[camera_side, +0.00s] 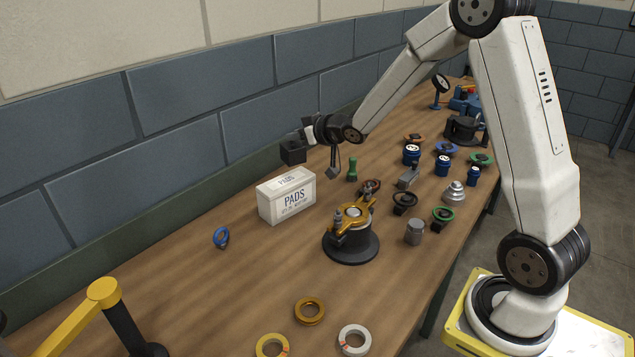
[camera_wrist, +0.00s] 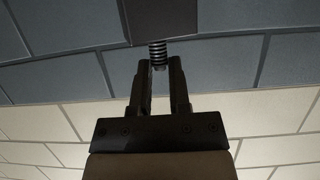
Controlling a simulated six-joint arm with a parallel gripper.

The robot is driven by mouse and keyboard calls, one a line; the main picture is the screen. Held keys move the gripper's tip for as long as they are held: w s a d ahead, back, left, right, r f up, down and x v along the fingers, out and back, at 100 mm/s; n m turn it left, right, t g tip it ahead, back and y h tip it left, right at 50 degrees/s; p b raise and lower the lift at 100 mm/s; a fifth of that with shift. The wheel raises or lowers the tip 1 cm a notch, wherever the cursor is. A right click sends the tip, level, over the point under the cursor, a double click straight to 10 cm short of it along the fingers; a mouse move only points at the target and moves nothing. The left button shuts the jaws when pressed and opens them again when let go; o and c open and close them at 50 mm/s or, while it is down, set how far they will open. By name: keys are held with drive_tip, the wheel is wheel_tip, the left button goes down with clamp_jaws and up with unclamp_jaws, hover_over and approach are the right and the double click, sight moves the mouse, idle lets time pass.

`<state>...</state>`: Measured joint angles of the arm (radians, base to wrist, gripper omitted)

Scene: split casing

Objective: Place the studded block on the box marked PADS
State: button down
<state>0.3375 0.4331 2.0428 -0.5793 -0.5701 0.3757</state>
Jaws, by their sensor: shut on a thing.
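The studded block (camera_side: 293,151) is a dark grey block held in the air by my gripper (camera_side: 304,138). In the wrist view the block (camera_wrist: 165,15) fills the top middle, and its ribbed stud (camera_wrist: 158,50) sits between the two fingertips of my gripper (camera_wrist: 158,66). The fingers are shut on the stud. The white box marked PADS (camera_side: 287,200) stands on the bench below the block, its lid closed and its top bare. A gap shows between block and lid. The box is out of the wrist view.
A yellow-topped fixture on a round black base (camera_side: 350,246) stands right of the box. A green-handled item (camera_side: 352,170) stands behind it. A blue ring piece (camera_side: 221,238) lies to the left. Tape rolls (camera_side: 310,311) lie in front. The wall (camera_side: 170,100) runs behind.

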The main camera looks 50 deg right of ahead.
sight(296, 142)
drive_tip(key=shift+w+d+f, duration=0.2)
drive_tip(key=shift+w+f, duration=0.65)
drive_tip(key=shift+w+d+f, duration=0.15)
drive_tip(key=shift+w+f, duration=0.65)
drive_tip(key=shift+f, duration=0.05)
drive_tip(key=shift+w+f, duration=0.3)
drive_tip(key=shift+f, duration=1.55)
drive_tip(key=shift+f, duration=0.15)
drive_tip(key=c, duration=0.6)
unclamp_jaws()
drive_tip(key=shift+s+f, duration=0.15)
